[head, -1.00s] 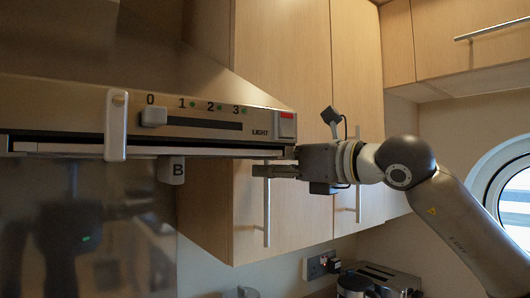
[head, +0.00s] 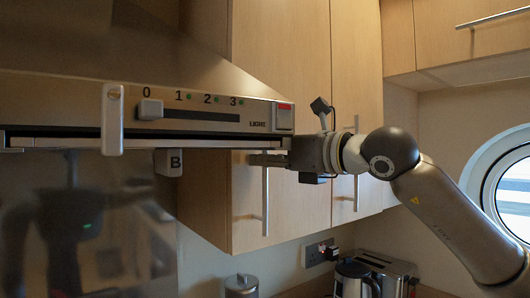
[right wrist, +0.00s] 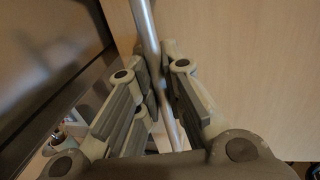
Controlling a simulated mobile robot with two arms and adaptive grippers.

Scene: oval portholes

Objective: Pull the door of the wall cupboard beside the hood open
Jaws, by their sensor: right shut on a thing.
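The wall cupboard door (head: 285,85) is pale wood, right of the hood (head: 60,95), and looks shut. Its upright metal bar handle (head: 265,205) hangs near the door's left edge; the hood hides its upper part. My right gripper (head: 266,160) reaches in from the right, at the handle's upper visible part just below the hood's edge. In the right wrist view the handle (right wrist: 145,25) runs between the fingers of my right gripper (right wrist: 157,75), which is shut on it. My left gripper is not in view.
A kettle (head: 352,278) and toaster (head: 388,268) stand below.

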